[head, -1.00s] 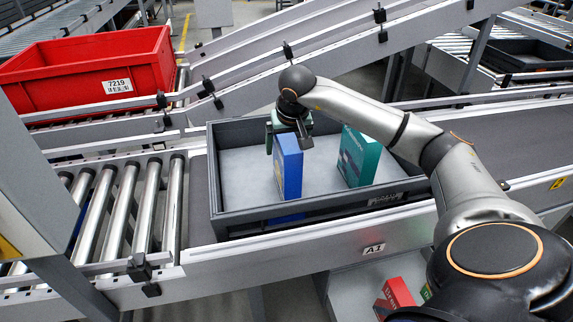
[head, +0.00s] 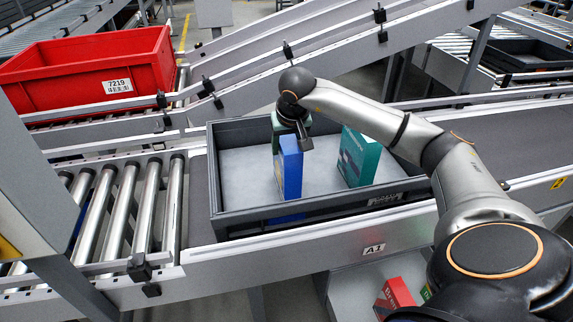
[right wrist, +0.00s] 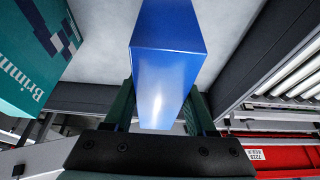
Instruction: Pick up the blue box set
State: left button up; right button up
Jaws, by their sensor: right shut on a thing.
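The blue box (head: 290,166) stands upright in the dark grey tray (head: 265,219) on the conveyor. My right gripper (head: 284,138) reaches down over the tray and is shut on the blue box at its upper part. In the right wrist view the blue box (right wrist: 165,75) sits between the two green fingers (right wrist: 163,108). In the head view the fingers are partly hidden behind the box and the wrist. My left gripper does not show.
A teal box (head: 359,157) stands to the right in the same tray, apart from the blue box. A red crate (head: 90,75) sits at the back left. Steel rollers (head: 148,205) lie left of the tray. A red box (head: 397,293) is below the conveyor.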

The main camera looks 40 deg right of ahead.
grip_shut()
jog(key=shift+r, duration=0.15)
dwell(0.4)
